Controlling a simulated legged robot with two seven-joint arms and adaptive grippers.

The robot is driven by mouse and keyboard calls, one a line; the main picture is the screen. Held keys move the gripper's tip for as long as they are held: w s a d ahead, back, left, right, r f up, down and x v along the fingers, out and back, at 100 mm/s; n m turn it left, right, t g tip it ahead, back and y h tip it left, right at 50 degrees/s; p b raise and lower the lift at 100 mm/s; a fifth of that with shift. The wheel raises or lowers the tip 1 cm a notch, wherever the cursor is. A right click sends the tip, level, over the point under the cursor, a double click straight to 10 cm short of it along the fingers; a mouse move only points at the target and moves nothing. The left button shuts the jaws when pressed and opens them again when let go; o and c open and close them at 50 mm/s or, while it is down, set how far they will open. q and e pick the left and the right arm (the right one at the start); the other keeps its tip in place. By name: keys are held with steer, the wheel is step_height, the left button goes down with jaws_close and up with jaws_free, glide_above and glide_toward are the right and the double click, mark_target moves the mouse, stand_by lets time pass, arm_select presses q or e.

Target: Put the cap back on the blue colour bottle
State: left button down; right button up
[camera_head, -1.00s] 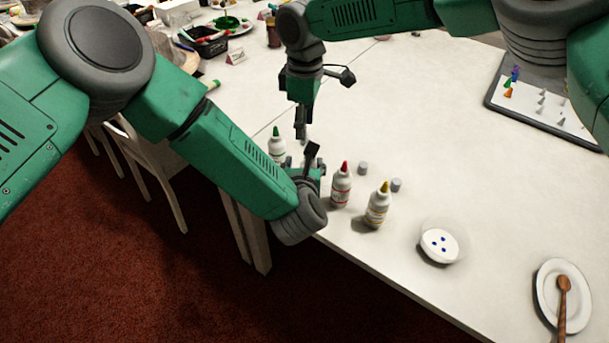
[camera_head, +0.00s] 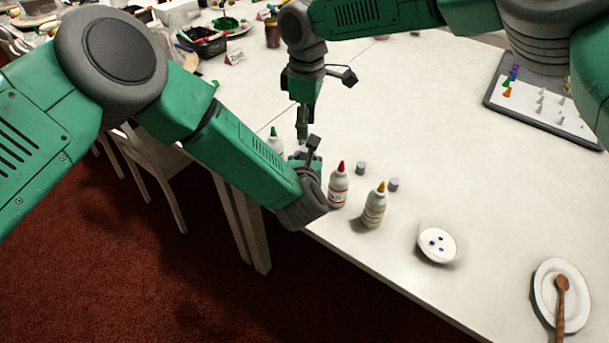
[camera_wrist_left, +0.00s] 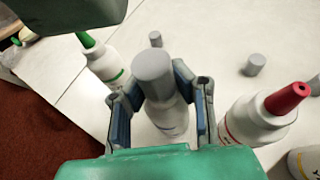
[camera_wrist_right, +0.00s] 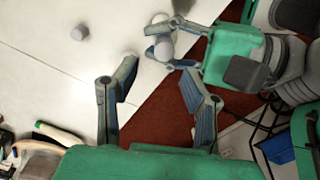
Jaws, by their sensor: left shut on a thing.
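My left gripper (camera_head: 306,163) is shut on the blue colour bottle (camera_wrist_left: 168,118), a white bottle with a thin blue mark, near the table edge. In the left wrist view a grey cap (camera_wrist_left: 153,72) sits over the bottle's top, and no blue nozzle shows. The bottle is mostly hidden by my gripper in the head view. My right gripper (camera_wrist_right: 157,72) is open and empty, with its fingers spread in the right wrist view. In the head view it hangs just behind my left gripper, pointing down.
A green-tipped bottle (camera_head: 275,143) stands left of my grippers. A red-tipped bottle (camera_head: 338,188) and a yellow-tipped bottle (camera_head: 374,208) stand to the right, with loose grey caps (camera_head: 361,168) behind. A white dish (camera_head: 437,258) with blue dots lies farther right.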

steer(key=shift+o, duration=1)
steer(key=shift+d, duration=0.3)
steer(key=shift+d+r, duration=0.25)
steer(key=shift+d, duration=0.05)
step_height(320, 180, up, 5)
steer(key=n, duration=0.2)
steer(key=n+y, duration=0.1)
steer(key=n, duration=0.1)
steer(key=shift+s+d+f+n, duration=0.1)
steer(key=shift+s+f+n, duration=0.1)
steer(key=shift+n, duration=0.1)
steer(key=shift+d+f, duration=0.1)
steer(key=f, duration=0.4)
steer(key=a+f, duration=0.1)
steer(key=f, duration=0.6)
steer(key=shift+a+f, duration=0.25)
steer(key=shift+f, duration=0.15)
